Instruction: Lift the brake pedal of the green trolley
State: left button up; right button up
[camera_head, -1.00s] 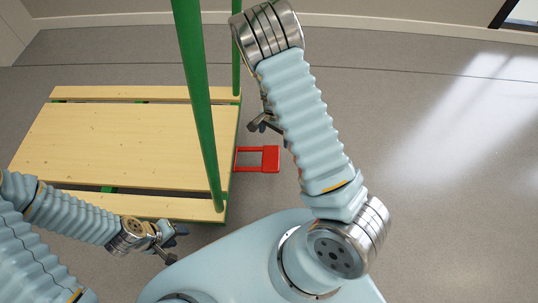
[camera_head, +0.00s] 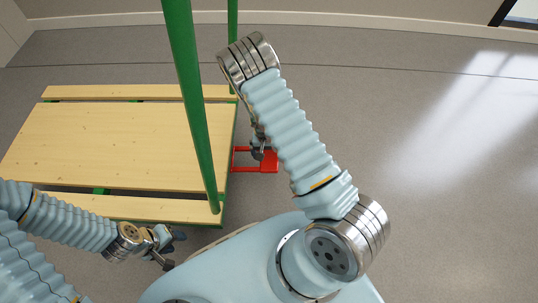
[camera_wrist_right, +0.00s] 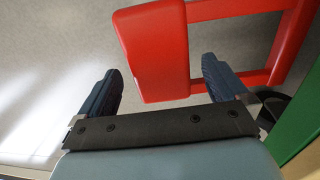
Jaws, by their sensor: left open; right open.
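The green trolley has a wooden slatted deck (camera_head: 110,145) and green upright posts (camera_head: 190,90) at its right end. Its red brake pedal (camera_head: 268,168) is a frame sticking out to the right of the deck. My right gripper (camera_head: 262,150) is over the pedal and partly covers it. In the right wrist view the pedal's broad red plate (camera_wrist_right: 155,50) shows between and beyond the open fingers of my right gripper (camera_wrist_right: 160,75). I cannot tell whether they touch it. My left gripper (camera_head: 172,250) is open and empty near the deck's front right corner.
A green trolley part (camera_wrist_right: 300,130) is close to the right finger in the right wrist view. The grey floor (camera_head: 420,120) right of the pedal is clear. A wall (camera_head: 350,20) runs along the back.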

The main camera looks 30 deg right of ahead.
jog(key=shift+f, duration=0.5)
jog(key=shift+c, duration=0.2)
